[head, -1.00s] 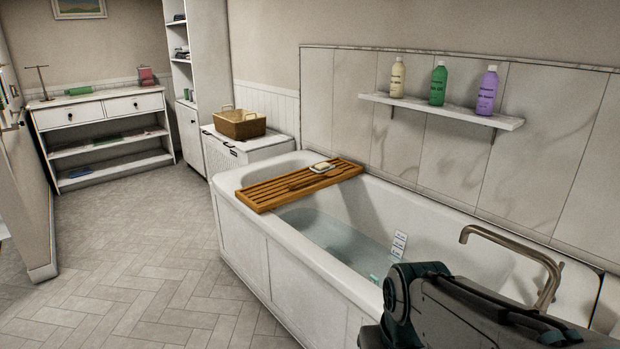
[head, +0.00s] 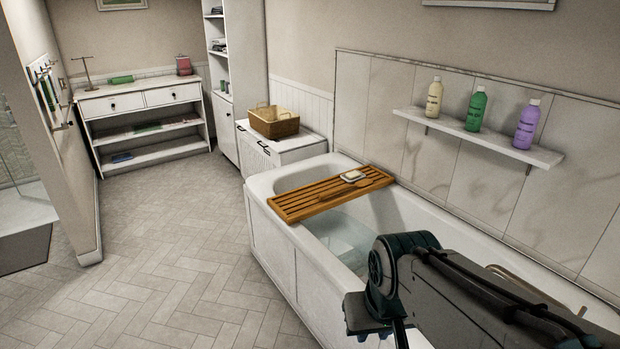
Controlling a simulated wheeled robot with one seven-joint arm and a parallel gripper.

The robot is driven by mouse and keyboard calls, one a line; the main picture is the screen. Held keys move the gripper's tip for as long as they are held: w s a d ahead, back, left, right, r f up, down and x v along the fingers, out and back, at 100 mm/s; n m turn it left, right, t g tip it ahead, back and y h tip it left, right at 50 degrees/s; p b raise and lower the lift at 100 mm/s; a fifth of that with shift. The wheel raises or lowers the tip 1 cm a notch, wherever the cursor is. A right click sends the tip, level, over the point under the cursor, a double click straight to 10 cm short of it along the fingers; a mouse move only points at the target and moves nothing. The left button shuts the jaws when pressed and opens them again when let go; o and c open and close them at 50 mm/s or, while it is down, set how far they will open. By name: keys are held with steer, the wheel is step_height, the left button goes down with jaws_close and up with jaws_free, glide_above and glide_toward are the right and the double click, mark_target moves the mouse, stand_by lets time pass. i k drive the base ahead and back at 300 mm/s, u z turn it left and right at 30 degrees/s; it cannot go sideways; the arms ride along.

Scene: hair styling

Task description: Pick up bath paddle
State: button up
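I cannot make out a bath paddle for sure. The bathtub (head: 262,195) stands along the tiled wall, with water (head: 342,238) in it. A slatted wooden board (head: 300,203) lies across its far end and bears a small dish with a pale bar (head: 352,176). A darker brown shape shows on the board beside the dish, too small to tell. My arm rises from the lower right and covers the near part of the tub and much of the water. My gripper's fingertips do not show.
A wall shelf (head: 545,154) above the tub holds cream, green and purple bottles. A wicker basket (head: 274,122) sits on a white cabinet (head: 306,144) beyond the tub. A white console (head: 148,119) stands at the back. The tiled floor (head: 175,240) left of the tub is clear.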

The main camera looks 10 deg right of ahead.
mark_target(366, 182)
steer(key=u, duration=0.85)
steer(key=i, duration=2.75)
steer(key=z, duration=1.05)
steer(key=i, duration=0.4)
steer(key=z, duration=0.25)
